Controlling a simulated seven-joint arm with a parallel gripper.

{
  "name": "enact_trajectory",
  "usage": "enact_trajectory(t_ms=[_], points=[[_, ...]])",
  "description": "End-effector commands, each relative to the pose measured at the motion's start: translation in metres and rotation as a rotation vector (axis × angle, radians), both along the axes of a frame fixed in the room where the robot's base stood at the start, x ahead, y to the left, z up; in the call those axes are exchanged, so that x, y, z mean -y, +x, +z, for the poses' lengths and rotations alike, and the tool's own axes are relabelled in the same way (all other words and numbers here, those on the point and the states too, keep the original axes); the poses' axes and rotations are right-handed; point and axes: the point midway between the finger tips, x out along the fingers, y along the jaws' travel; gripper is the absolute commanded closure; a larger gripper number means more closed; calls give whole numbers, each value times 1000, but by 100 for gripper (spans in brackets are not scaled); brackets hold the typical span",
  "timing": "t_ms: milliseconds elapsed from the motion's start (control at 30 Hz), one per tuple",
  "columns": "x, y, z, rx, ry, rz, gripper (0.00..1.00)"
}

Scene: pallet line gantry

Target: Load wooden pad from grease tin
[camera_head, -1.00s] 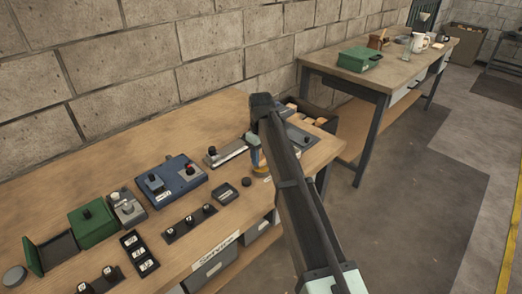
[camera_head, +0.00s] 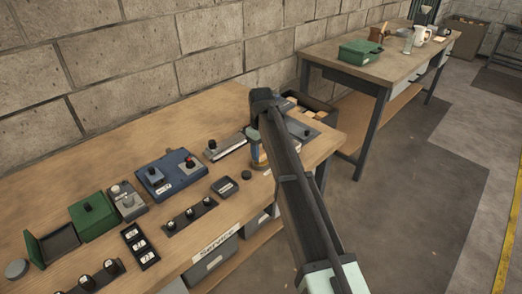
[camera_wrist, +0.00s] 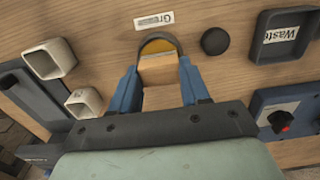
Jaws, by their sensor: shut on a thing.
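My gripper (camera_wrist: 158,75) has its blue fingers shut on a pale wooden pad (camera_wrist: 160,68) in the wrist view. The far end of the pad overlaps the round grease tin (camera_wrist: 157,44), where yellow-brown grease shows inside a dark rim. I cannot tell whether the pad touches the grease. A label (camera_wrist: 153,21) starting "Gre" lies beyond the tin. In the head view my gripper is mostly hidden behind my arm; a blue finger (camera_head: 256,150) shows near the bench's right end.
Beside the tin are a black round piece (camera_wrist: 215,41) and a dark tray (camera_wrist: 262,48) labelled "Waste". Two white square hollow pieces (camera_wrist: 48,60) are at left. A second bench (camera_head: 340,65) stands behind.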

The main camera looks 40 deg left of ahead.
Motion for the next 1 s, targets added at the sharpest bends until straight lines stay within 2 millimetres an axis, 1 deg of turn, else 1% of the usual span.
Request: enact_trajectory(t_ms=[1000], points=[[0,0,-9,0,0,0,79]])
